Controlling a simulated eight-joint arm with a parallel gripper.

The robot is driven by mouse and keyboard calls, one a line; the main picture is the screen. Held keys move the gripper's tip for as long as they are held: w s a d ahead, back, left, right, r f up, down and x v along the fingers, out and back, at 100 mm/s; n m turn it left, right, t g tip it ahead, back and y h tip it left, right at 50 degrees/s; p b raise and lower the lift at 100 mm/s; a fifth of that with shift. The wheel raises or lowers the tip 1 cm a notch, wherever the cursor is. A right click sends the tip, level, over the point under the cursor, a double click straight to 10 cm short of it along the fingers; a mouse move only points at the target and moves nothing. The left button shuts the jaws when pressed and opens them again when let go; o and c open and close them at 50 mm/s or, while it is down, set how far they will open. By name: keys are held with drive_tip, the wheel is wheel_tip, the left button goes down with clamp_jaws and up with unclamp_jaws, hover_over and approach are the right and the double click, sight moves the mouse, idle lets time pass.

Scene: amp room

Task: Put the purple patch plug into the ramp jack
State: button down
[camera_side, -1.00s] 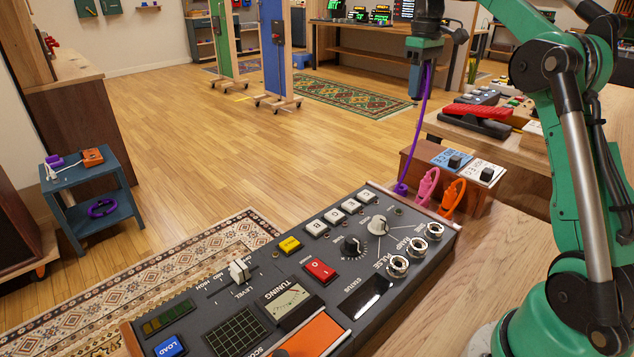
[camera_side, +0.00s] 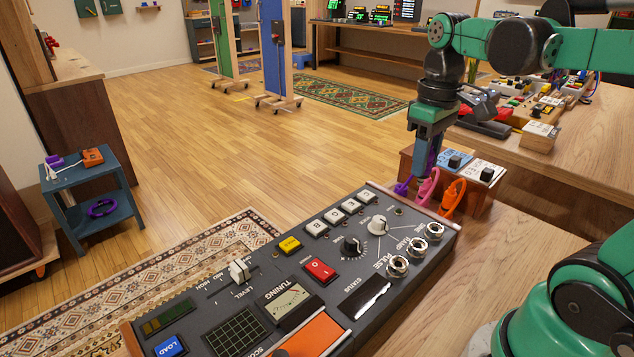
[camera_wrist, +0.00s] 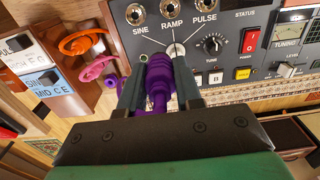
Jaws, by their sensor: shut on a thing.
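My gripper (camera_side: 425,170) is above the far right end of the grey console (camera_side: 225,287), near the wooden block. It is shut on the purple patch plug (camera_wrist: 157,86), which shows between the two fingers in the wrist view. The fingers partly hide the plug in the side view; purple cable (camera_side: 403,187) shows beside them. The ramp jack (camera_side: 417,247) is the middle of three silver jacks on the console, closer to the camera and apart from the plug. In the wrist view the ramp jack (camera_wrist: 170,8) is at the top, beyond the plug, and looks empty.
A pink cable (camera_side: 428,186) and an orange cable (camera_side: 453,197) stand close to the right of my gripper. The sine jack (camera_side: 434,231) and pulse jack (camera_side: 397,267) flank the ramp jack. A white knob (camera_side: 378,226) stands near the jacks.

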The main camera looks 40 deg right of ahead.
drive_tip(key=shift+s+a+f, duration=0.35)
drive_tip(key=shift+s+f, duration=0.15)
drive_tip(key=shift+f, duration=0.7)
drive_tip(key=shift+s+a+f, duration=0.35)
drive_tip(key=shift+s+f, duration=0.1)
drive_tip(key=shift+f, duration=0.7)
drive_tip(key=shift+s+a+f, duration=0.35)
drive_tip(key=shift+s+f, duration=0.15)
drive_tip(key=shift+f, duration=0.7)
drive_tip(key=shift+f, duration=1.5)
drive_tip(key=shift+c, duration=0.6)
unclamp_jaws()
drive_tip(key=shift+r, duration=0.1)
wheel_tip(320, 180, up, 7)
idle(0.5)
